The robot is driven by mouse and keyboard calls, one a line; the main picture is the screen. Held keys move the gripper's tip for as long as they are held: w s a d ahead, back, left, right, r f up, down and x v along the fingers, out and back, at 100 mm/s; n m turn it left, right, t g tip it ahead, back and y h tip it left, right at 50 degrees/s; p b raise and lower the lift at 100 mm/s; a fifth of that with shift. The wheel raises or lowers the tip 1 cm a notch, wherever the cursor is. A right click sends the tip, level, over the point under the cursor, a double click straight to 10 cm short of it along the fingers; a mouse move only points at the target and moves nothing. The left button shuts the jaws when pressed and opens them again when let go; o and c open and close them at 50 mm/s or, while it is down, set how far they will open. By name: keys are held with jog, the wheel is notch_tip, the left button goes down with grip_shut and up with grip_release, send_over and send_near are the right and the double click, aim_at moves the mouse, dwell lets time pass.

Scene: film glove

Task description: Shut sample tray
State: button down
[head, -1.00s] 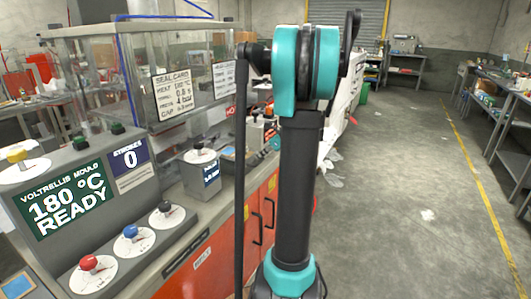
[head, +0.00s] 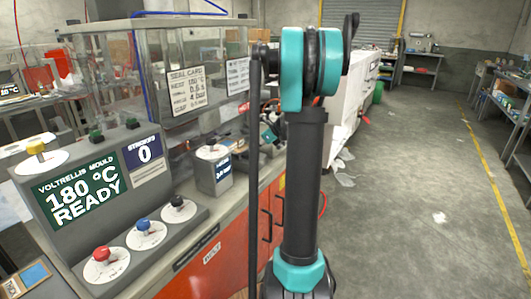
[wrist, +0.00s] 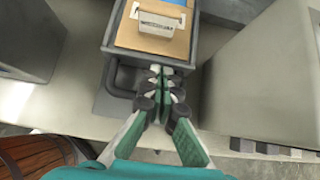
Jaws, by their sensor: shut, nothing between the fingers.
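The sample tray (wrist: 112,47) is a grey drawer-like tray at the top middle of the wrist view. It holds a tan card with a blue patch and a small pale label block. My gripper (wrist: 164,76) is shut and empty, with its fingertips at the tray's front edge. I cannot tell whether they touch it. How far the tray stands out of its housing is not clear. In the head view my gripper (head: 269,134) is small and partly hidden by my own arm.
A control panel (head: 80,195) reading 180 °C READY, with coloured knobs, stands at the left. A grey box (head: 213,175) with a dial sits on the bench. In the wrist view a grey block (wrist: 260,75) flanks the tray on the right.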

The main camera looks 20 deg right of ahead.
aim_at(242, 140)
jog(key=w+a, duration=0.1)
jog(key=w, duration=0.1)
jog(key=w+a, duration=0.4)
jog(key=shift+w, duration=0.15)
jog(key=shift+w+a+r, duration=0.1)
jog(key=shift+w+a, duration=0.05)
jog(key=shift+w, duration=0.05)
